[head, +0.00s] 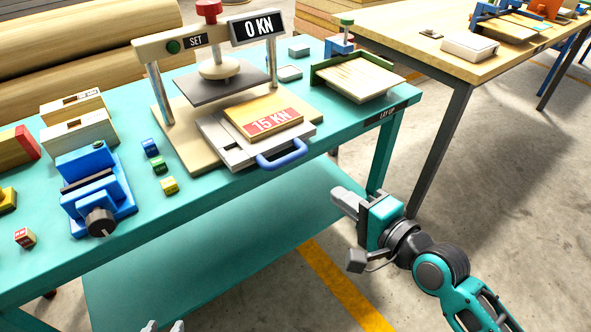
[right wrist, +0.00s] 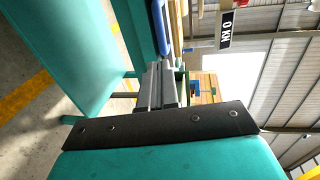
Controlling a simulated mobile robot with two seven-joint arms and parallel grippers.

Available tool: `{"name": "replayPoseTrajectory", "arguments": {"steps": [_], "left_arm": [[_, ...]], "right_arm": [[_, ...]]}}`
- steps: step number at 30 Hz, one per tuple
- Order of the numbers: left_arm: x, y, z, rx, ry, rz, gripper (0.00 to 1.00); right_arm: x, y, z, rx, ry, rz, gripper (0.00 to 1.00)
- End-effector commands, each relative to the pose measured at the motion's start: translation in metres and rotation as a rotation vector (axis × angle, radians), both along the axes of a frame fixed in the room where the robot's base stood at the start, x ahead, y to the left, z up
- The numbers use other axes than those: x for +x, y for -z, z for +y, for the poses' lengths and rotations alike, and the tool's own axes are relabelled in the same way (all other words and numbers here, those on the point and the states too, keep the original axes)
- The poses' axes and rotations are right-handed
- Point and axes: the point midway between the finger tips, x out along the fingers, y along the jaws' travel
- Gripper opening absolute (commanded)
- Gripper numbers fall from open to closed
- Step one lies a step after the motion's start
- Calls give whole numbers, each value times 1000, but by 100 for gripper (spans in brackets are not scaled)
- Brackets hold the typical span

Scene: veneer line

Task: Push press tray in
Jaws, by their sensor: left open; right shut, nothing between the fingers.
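The grey press tray (head: 210,130) sticks out of the front of the press (head: 208,84) toward the bench edge. Its blue handle (head: 282,155) hangs at the front, and a wooden block with a red "15 KN" label (head: 270,121) lies on it. The press plate (head: 220,82) is raised above. My right gripper (head: 345,198) is shut and empty, in front of the bench, right of and below the handle. The handle also shows in the right wrist view (right wrist: 161,28), beyond the shut fingers (right wrist: 157,85). My left gripper (head: 163,326) is open at the bottom edge, only fingertips showing.
A blue vise (head: 96,190) and small coloured cubes (head: 159,166) sit left of the press on the teal bench (head: 215,185). A green-edged fixture with a wooden panel (head: 357,78) stands to the right. The floor before the bench is clear.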

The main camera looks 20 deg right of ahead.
Motion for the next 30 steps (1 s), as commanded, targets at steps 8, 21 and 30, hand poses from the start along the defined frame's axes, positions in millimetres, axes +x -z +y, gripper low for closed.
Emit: {"name": "replayPoseTrajectory", "arguments": {"steps": [8,21,30], "left_arm": [[0,2,-2,-5,2,-1,43],[4,5,-7,-19,3,-5,43],[5,6,-10,-23,7,-3,43]], "right_arm": [[29,6,10,5,1,-2,0],[104,23,38,1,-1,-1,0],[127,27,46,2,0,1,0]]}}
